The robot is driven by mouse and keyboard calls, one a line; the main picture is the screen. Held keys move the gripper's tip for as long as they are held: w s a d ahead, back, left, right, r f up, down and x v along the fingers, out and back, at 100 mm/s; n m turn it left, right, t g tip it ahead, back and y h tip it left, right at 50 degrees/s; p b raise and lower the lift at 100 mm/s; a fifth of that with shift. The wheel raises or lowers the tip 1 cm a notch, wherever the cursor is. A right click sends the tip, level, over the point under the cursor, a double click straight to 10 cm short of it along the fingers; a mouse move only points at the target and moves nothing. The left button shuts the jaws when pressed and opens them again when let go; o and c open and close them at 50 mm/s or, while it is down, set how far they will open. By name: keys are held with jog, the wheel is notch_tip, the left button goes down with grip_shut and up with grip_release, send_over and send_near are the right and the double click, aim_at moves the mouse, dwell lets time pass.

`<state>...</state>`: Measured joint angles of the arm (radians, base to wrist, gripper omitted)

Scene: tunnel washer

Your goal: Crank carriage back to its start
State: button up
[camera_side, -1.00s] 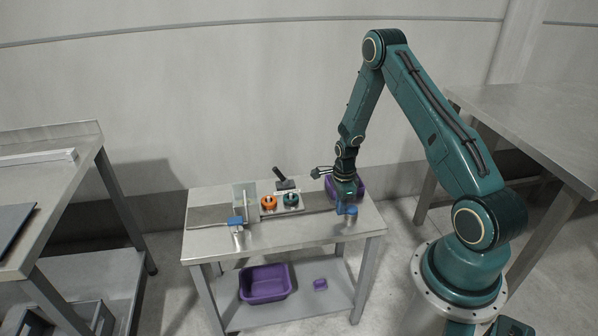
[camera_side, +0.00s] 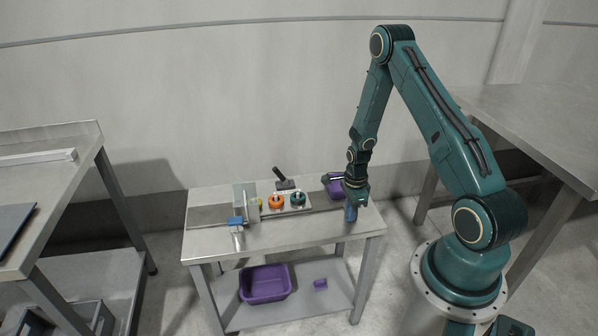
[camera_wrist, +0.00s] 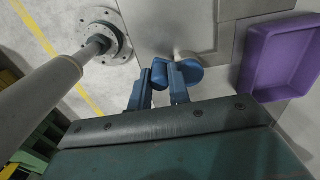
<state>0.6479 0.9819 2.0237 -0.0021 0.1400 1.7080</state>
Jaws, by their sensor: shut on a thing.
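The carriage (camera_side: 308,201) is a light plate on the rail across the worktable. It bears an orange ring-shaped piece (camera_side: 276,202) and a dark green one (camera_side: 298,198). A blue crank (camera_wrist: 190,72) is at the rail's right end. My gripper (camera_side: 351,209) points down at that end of the table. In the wrist view its blue fingers (camera_wrist: 160,82) are shut on the crank's blue handle (camera_wrist: 160,75). My wrist hides part of the crank in the side view.
A clear upright panel (camera_side: 246,193) and a blue block (camera_side: 236,221) stand left of the carriage. A black-handled tool (camera_side: 284,179) lies behind it. A purple tray (camera_side: 332,185) is close behind my wrist. A purple tub (camera_side: 265,284) sits on the lower shelf.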

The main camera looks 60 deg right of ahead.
jog(key=shift+s+d, duration=0.25)
jog(key=shift+s, duration=0.15)
jog(key=shift+s+d, duration=0.1)
jog(key=shift+s+d, duration=0.75)
jog(key=shift+d, duration=0.25)
jog(key=shift+d, duration=1.15)
jog(key=shift+w+d, duration=0.25)
jog(key=shift+d, duration=0.25)
jog(key=shift+w+d, duration=0.2)
jog(key=shift+d, duration=0.3)
